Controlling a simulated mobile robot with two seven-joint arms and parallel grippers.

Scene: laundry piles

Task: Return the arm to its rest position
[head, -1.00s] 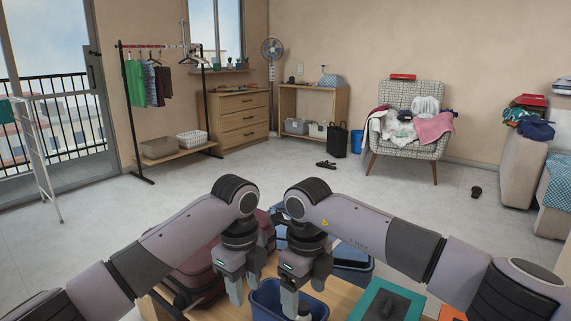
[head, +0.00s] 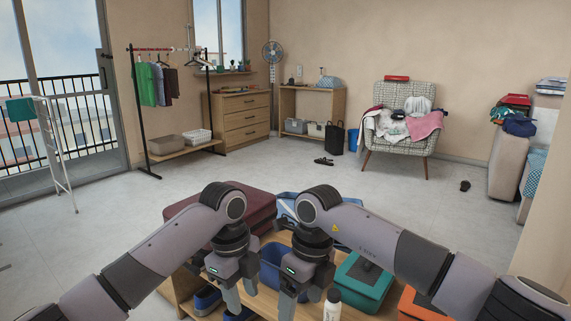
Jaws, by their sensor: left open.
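My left gripper (head: 241,291) hangs fingers-down over the low wooden table, at the left side of a blue bin (head: 271,272). It is open with nothing seen between its fingers. My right gripper (head: 303,291) hangs at the bin's right side, also fingers-down. Its fingers stand apart and look empty. Both arms reach in from the lower corners and bend at the wrists near the middle of the view. The grippers hide parts of the bin, and I cannot tell whether they touch it.
A white bottle (head: 332,306) stands just right of my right gripper. A teal box (head: 362,283) and an orange box (head: 422,306) lie farther right. A maroon suitcase (head: 262,207) is behind the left wrist. Open floor (head: 300,180) stretches to the clothes-covered armchair (head: 400,145).

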